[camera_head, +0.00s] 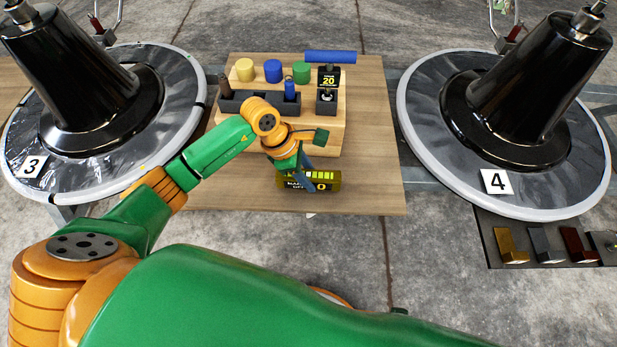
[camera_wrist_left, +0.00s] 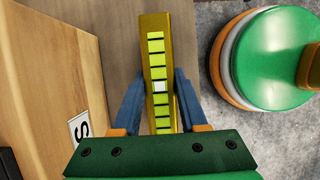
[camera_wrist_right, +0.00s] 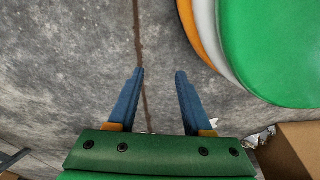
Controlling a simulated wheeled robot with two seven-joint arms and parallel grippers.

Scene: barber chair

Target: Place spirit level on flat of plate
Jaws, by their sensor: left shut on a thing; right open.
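The spirit level (camera_head: 328,181) is a yellow-olive bar with a dark labelled face and bright green segments. It is at the front of the wooden table in the head view. My left gripper (camera_head: 304,172) is shut on it from above. The left wrist view shows the level (camera_wrist_left: 157,48) between the blue fingers of that gripper (camera_wrist_left: 158,98). Whether it touches the tabletop is unclear. Two large round grey plates stand either side, marked 3 (camera_head: 180,113) and 4 (camera_head: 418,110), each with a black cone. My right gripper (camera_wrist_right: 160,75) is open and empty above the floor.
A wooden stand (camera_head: 322,138) on the table (camera_head: 378,150) holds yellow, blue and green cylinders and dark holders. A blue rod (camera_head: 330,57) lies behind it. A dark tray (camera_head: 488,237) with several small blocks is below plate 4.

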